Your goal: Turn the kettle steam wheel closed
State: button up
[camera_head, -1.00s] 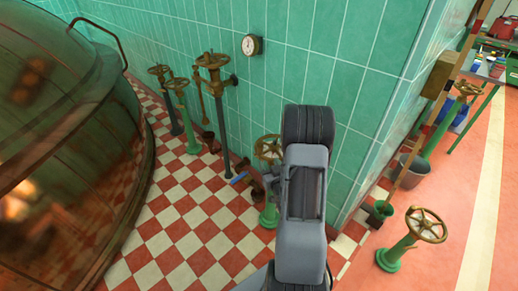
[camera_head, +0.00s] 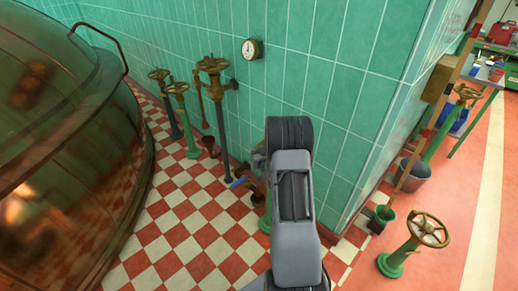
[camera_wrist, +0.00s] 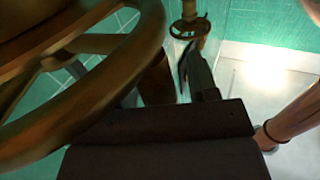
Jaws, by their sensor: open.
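A brass spoked handwheel (camera_wrist: 95,75) fills the left of the wrist view, very close to my gripper (camera_wrist: 190,68). One dark finger shows beside the wheel's rim; the other is hard to make out. My gripper is open, and I cannot tell whether it touches the rim. In the head view my own arm hides the gripper and nearly all of a green-based valve (camera_head: 264,224) by the tiled wall. Which wheel is the kettle's steam wheel is not marked. A large copper kettle (camera_head: 60,150) stands at the left.
Several valve wheels stand along the wall, including a tall brass one (camera_head: 213,65). A round gauge (camera_head: 252,48) hangs above. A green valve (camera_head: 428,230) and a bucket (camera_head: 413,174) stand at the right.

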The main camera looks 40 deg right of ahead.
jog(key=shift+c, duration=0.5)
grip_shut()
